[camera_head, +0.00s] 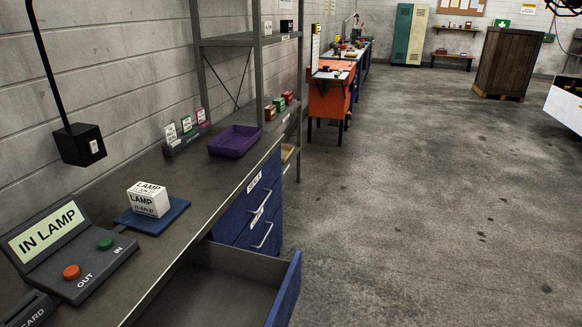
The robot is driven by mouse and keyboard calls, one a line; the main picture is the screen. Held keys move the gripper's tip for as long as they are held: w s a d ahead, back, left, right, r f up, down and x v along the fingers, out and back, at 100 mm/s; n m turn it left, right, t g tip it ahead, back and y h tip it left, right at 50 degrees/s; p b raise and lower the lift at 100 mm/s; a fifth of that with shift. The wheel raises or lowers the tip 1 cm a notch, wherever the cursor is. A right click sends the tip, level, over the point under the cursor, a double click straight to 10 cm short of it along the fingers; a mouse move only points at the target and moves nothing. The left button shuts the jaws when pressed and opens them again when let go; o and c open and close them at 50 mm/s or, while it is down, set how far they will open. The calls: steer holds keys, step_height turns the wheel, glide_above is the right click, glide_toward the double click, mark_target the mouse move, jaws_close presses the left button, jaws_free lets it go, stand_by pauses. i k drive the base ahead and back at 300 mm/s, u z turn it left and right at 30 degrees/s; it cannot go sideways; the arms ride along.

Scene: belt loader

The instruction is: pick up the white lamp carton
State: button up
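The white lamp carton (148,200) is a small box with black "LAMP" lettering on its top and front. It sits upright on a flat blue pad (168,221) on the dark workbench (200,183), in the left of the head view. Nothing touches or covers the carton. My gripper is not clearly visible; dark and yellow parts at the top right corner may belong to my arm, but I cannot tell.
A control box (65,247) reading "IN LAMP" stands left of the pad. A purple tray (234,140) and a card holder (187,138) stand behind. A bench drawer (284,290) is open. A black lamp-like post (80,145) hangs left. The floor (420,200) is clear.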

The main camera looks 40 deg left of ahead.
mark_target(151, 200)
steer(key=z, duration=0.05)
steer(key=i, duration=2.05)
steer(key=u, duration=3.5)
steer(key=i, duration=1.5)
